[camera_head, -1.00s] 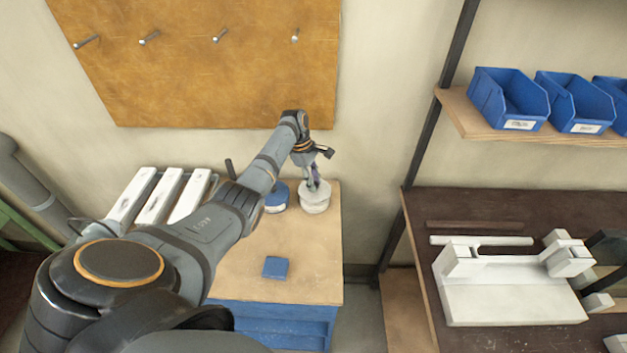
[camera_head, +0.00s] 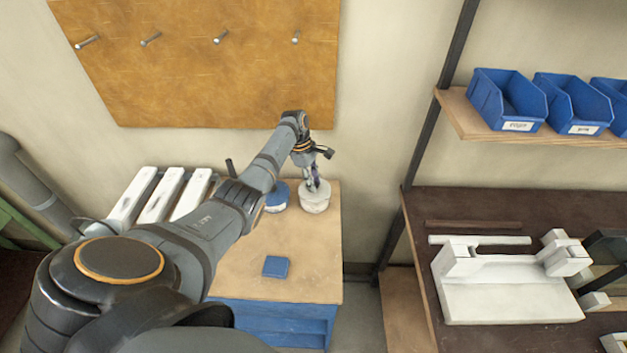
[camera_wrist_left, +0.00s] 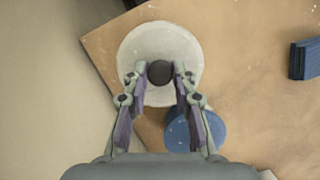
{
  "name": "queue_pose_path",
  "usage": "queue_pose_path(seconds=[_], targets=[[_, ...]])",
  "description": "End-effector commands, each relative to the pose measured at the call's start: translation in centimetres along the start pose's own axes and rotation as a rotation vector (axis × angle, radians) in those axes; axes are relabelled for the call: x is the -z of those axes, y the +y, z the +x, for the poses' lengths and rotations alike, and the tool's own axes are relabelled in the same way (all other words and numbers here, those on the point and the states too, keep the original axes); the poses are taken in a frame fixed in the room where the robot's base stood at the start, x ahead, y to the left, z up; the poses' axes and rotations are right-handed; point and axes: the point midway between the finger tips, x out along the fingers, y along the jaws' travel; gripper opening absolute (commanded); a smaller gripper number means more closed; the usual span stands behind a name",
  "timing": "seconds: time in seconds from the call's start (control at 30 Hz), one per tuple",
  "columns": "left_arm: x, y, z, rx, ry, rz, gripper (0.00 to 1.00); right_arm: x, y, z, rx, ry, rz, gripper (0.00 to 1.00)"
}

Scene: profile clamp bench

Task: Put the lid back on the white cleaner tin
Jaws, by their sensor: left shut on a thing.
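The white cleaner tin (camera_head: 315,203) stands upright near the back right corner of the wooden cabinet top. My left gripper (camera_head: 314,186) points down over it. In the left wrist view the round pale lid (camera_wrist_left: 137,48) has a dark knob (camera_wrist_left: 160,73) in its middle, and my left gripper (camera_wrist_left: 160,76) is shut on that knob. The lid is right over the tin and looks level. I cannot tell whether it rests fully on the rim. The tin's body is hidden under the lid in the wrist view. My right gripper is not in view.
A blue tin (camera_head: 275,201) stands close to the left of the white tin, partly behind my arm. A small blue block (camera_head: 276,267) lies near the front of the wooden top (camera_head: 255,250). A wall and pegboard (camera_head: 200,60) are behind. The wood around the block is clear.

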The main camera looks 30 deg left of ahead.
Motion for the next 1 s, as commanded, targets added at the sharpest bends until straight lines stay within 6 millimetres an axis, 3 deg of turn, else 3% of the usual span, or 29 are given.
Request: queue_pose_path(seconds=[1.0], targets=[[0.08,0.02,0.27,-0.001,0.000,0.000,0.00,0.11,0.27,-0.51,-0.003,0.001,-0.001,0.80]])
